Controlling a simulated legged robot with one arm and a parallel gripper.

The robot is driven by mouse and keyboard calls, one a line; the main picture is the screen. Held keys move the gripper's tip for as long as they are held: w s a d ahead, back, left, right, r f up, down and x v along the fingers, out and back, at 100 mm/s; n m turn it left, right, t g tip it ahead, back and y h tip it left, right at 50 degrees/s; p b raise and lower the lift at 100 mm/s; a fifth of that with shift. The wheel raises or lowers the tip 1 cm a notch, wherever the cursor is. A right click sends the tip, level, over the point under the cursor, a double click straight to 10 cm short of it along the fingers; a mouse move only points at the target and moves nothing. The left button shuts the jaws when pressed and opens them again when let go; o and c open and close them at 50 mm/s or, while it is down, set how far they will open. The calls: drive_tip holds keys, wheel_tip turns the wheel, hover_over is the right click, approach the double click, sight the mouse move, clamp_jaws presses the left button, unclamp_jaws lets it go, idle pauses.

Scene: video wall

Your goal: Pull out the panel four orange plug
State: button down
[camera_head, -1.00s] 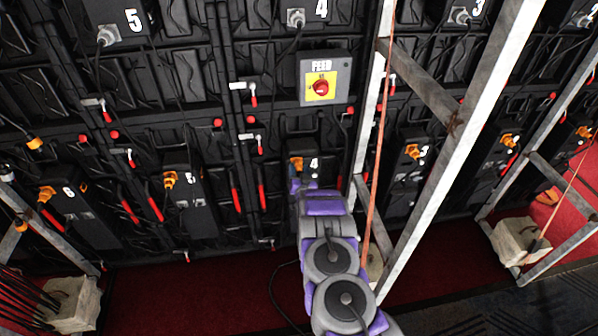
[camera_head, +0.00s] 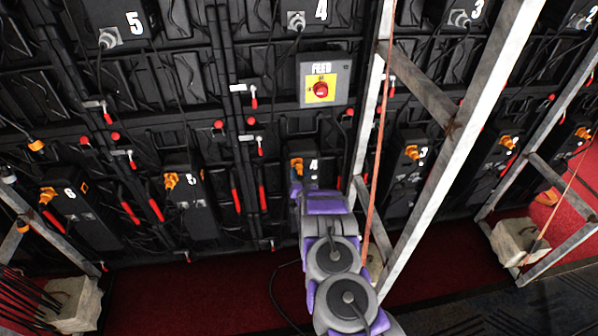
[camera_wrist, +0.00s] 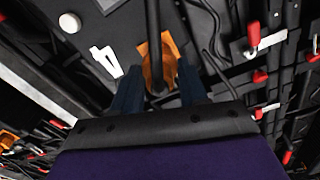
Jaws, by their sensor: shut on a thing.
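The orange plug of panel four (camera_head: 296,165) shows at the left of the white 4 on a black panel box (camera_head: 312,180) in the head view. My gripper (camera_head: 298,184) is at the plug, just below it, with my purple and grey arm behind it. In the wrist view the orange plug (camera_wrist: 168,50) lies between the two dark blue fingers of my gripper (camera_wrist: 158,80), which is shut on it. A dark cable runs over the plug there. The white 4 (camera_wrist: 106,60) stands left of the plug. Whether the plug is still seated in its socket is hidden.
A feed box (camera_head: 325,80) with a red knob hangs above. A grey metal frame post (camera_head: 450,130) and an orange strap (camera_head: 378,150) stand close to the right of my arm. Other orange plugs show on panels 5 (camera_head: 171,181) and 3 (camera_head: 411,152). Red carpet lies below.

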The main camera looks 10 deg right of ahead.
drive_tip(key=shift+s+f, duration=0.15)
drive_tip(key=c, duration=1)
unclamp_jaws()
drive_tip(key=shift+o, duration=0.4)
drive_tip(key=shift+s, duration=0.1)
drive_tip(key=s+p, duration=0.3)
drive_tip(key=s, duration=1.4)
drive_tip(key=shift+s+p, duration=0.2)
drive_tip(key=shift+p, duration=0.1)
